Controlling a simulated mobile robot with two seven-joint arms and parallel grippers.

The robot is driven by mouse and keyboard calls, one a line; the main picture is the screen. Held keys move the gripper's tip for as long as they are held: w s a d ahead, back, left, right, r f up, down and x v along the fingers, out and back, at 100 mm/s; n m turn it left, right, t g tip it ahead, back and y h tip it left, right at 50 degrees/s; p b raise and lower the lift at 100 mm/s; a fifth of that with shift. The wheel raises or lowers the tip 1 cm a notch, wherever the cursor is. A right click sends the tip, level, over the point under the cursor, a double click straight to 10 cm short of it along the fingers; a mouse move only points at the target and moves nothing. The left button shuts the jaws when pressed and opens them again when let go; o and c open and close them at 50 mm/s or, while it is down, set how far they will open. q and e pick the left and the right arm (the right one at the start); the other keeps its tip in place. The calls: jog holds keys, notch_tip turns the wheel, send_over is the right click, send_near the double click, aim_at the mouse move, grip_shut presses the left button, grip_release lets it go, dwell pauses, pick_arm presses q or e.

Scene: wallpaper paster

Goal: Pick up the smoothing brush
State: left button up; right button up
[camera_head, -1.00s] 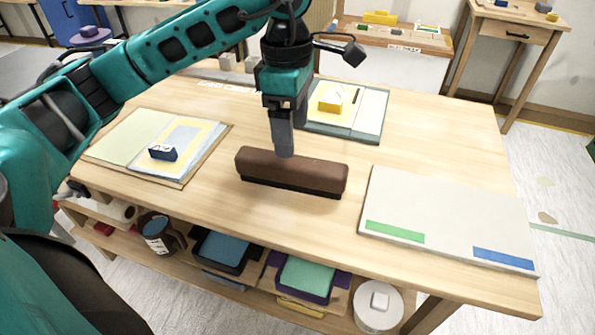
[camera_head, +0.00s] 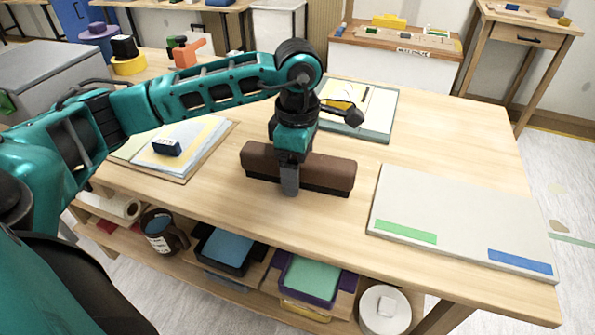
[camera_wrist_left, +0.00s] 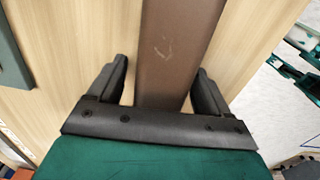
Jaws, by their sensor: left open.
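The smoothing brush (camera_head: 325,172) is a long brown block with a dark bristle strip along its lower edge. It rests on the wooden table in the head view. My left gripper (camera_head: 289,190) is at the brush, left of its middle, pointing down. In the left wrist view the brown brush (camera_wrist_left: 178,50) runs between the two spread black fingers of the left gripper (camera_wrist_left: 163,88). A gap shows on each side, so the fingers straddle it without closing. My right gripper is not in view.
A grey board (camera_head: 465,222) with green and blue strips lies to the right. A board with a blue block (camera_head: 167,146) lies to the left. The shelf below holds a mug (camera_head: 163,232) and trays.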

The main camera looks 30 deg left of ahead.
pick_arm(q)
jog(key=shift+f, duration=0.45)
jog(key=shift+r, duration=0.1)
jog(key=c, duration=1.3)
jog(key=shift+o, duration=0.2)
jog(key=shift+r, duration=0.1)
notch_tip(320, 180, up, 20)
jog(key=p, duration=0.5)
